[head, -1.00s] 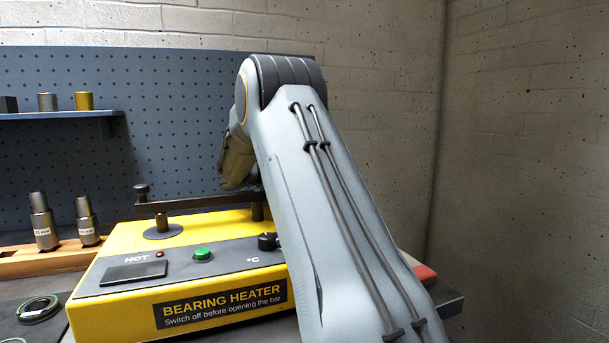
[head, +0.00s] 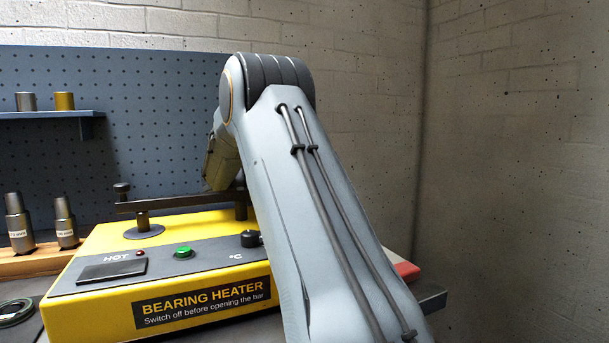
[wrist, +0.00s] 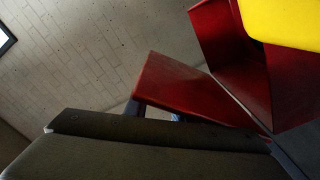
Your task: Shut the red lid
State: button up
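Red box parts fill the upper middle and right of the wrist view. A red flat panel (wrist: 185,90), which looks like the lid, stands at an angle to a red open-sided body (wrist: 235,55) with a dark inside. In the head view only a small red corner (head: 405,270) shows at the right, behind my arm. My gripper (wrist: 150,135) shows as a broad dark shape along the bottom of the wrist view, close to the red panel and overlapping its lower edge. Contact is unclear. Its fingertips are not clearly told apart, and my arm hides it in the head view.
The yellow bearing heater (head: 160,290) stands left of my arm, with a dark bar (head: 180,203) across its top. Dark cylinders (head: 65,225) stand in a wooden rack at the left. A shelf (head: 45,115) hangs on the pegboard. Brick wall lies to the right.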

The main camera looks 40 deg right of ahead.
jog(key=o, duration=0.4)
jog(key=shift+a, duration=0.1)
jog(key=shift+v, duration=3.85)
